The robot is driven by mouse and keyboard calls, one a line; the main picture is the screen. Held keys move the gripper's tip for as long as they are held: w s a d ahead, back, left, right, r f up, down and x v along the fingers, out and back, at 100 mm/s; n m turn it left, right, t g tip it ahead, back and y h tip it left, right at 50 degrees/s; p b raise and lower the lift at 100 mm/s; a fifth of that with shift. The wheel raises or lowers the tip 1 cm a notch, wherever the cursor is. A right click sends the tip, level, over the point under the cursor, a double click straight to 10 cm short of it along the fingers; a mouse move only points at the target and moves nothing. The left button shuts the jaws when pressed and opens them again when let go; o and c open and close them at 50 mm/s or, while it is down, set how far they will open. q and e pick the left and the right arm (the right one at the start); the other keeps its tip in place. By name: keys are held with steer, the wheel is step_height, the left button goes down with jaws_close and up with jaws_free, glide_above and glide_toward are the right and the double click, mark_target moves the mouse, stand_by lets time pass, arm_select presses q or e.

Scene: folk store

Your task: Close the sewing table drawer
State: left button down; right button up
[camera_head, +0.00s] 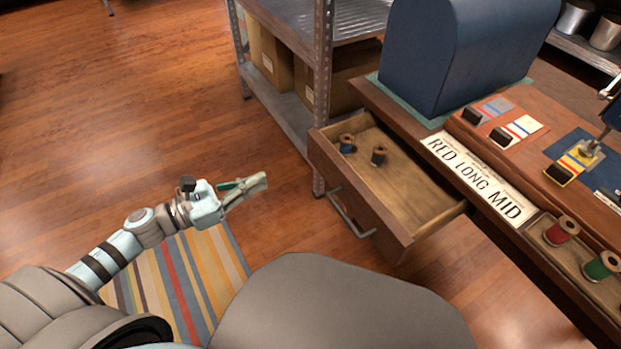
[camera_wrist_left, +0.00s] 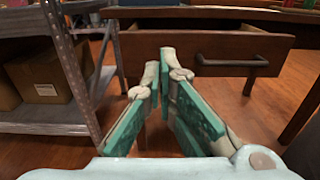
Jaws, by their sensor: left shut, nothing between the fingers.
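The sewing table drawer (camera_head: 415,195) is pulled out from the wooden sewing table (camera_head: 405,121), with a metal bar handle (camera_head: 350,213) on its front. Two spools, one blue (camera_head: 347,144) and one dark (camera_head: 379,155), stand inside near its far end. My left gripper (camera_head: 262,181) is shut and empty, left of the drawer front and apart from it. In the left wrist view the shut fingers (camera_wrist_left: 167,60) point toward the drawer front (camera_wrist_left: 215,66), left of the handle (camera_wrist_left: 232,62). My right gripper is not in view.
A metal shelf (camera_head: 322,85) with cardboard boxes (camera_head: 270,58) stands beyond the drawer. A grey rounded seat-like surface (camera_head: 340,305) is in front. A striped rug (camera_head: 180,285) lies on the floor. The table top carries a blue cover (camera_head: 425,55), a label plate (camera_head: 478,178) and spools.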

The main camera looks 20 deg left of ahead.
mark_target(323, 151)
arm_select(q)
steer(key=x, duration=1.4)
steer(key=shift+a+r, duration=0.15)
steer(key=shift+r, duration=0.05)
